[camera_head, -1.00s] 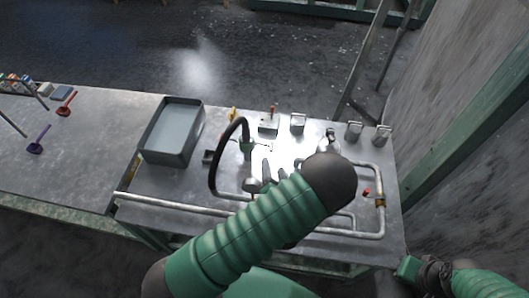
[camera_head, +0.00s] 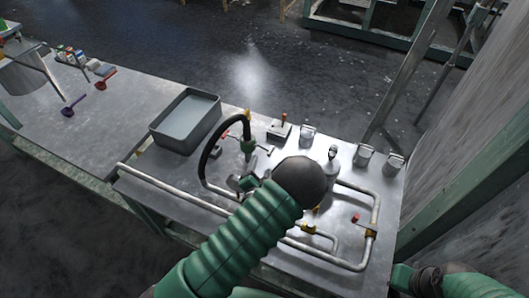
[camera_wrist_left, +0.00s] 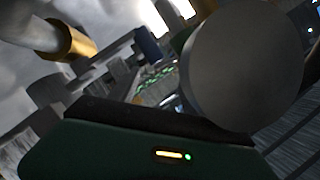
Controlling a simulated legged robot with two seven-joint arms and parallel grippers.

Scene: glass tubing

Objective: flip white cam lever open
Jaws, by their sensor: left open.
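I cannot clearly pick out the white cam lever in either view; my left arm covers part of the pipework. My left gripper (camera_head: 247,184) is open, low over the bench beside the base of the black curved hose (camera_head: 207,150), and partly hidden by my dark wrist. In the left wrist view a pipe with a brass collar (camera_wrist_left: 68,42) shows close at the upper left. A large dark round shape blocks the right side. My right arm shows at the lower right edge; its jaws are unclear.
A grey tray (camera_head: 158,142) stands behind and left of the hose. Metal pipes (camera_head: 372,215) run along the bench's front and right. A red-handled valve (camera_head: 356,218) and several small metal blocks (camera_head: 364,154) stand to the right. A pan (camera_head: 25,75) is at the far left.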

